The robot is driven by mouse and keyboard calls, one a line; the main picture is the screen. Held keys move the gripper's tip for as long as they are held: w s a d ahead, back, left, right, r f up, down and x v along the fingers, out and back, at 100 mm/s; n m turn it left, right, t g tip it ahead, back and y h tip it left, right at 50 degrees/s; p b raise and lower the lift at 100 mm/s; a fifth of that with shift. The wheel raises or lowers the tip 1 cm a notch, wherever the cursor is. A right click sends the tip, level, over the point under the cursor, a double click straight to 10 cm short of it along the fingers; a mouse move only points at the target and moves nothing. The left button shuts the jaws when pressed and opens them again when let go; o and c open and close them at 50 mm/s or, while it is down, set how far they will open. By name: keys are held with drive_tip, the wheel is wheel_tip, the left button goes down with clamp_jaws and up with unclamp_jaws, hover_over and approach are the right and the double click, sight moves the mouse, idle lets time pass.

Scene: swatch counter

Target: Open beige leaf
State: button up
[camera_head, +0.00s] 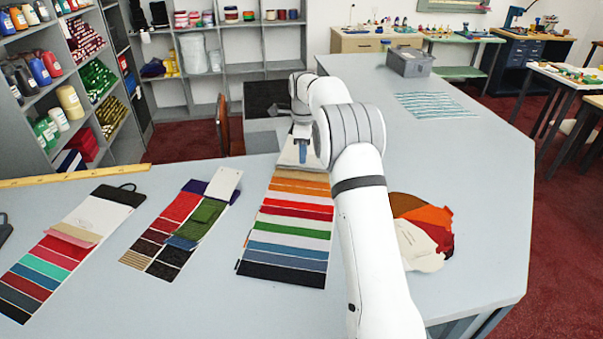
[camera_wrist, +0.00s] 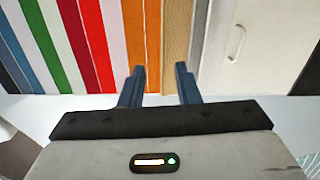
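The middle swatch card (camera_head: 290,226) lies on the counter, a row of coloured leaves running from black at the near end to a pale far end. Its beige leaf (camera_wrist: 177,45) shows in the wrist view as a tan strip between an orange leaf (camera_wrist: 146,40) and a grey one (camera_wrist: 198,40). It looks closed, lying in line with its neighbours. My gripper (camera_wrist: 160,74) is open, with nothing visible between its two dark blue fingers. The fingertips overlap the edge by the orange, beige and grey strips; contact cannot be told. In the head view my gripper (camera_head: 302,152) is over the card's far end.
A second swatch card (camera_head: 172,232) with raised leaves lies left of it, and a third (camera_head: 66,256) farther left. A fabric pile (camera_head: 424,228) lies right of my arm. A wooden ruler (camera_head: 70,176) lies along the left back edge. A grey bin (camera_head: 410,62) stands far back.

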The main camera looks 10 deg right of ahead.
sight(303, 172)
drive_tip(key=shift+w+f, duration=0.3)
drive_tip(key=shift+f, duration=0.4)
wheel_tip(303, 172, down, 7)
drive_tip(key=shift+f+p, duration=0.1)
drive_tip(key=shift+p, duration=0.75)
clamp_jaws()
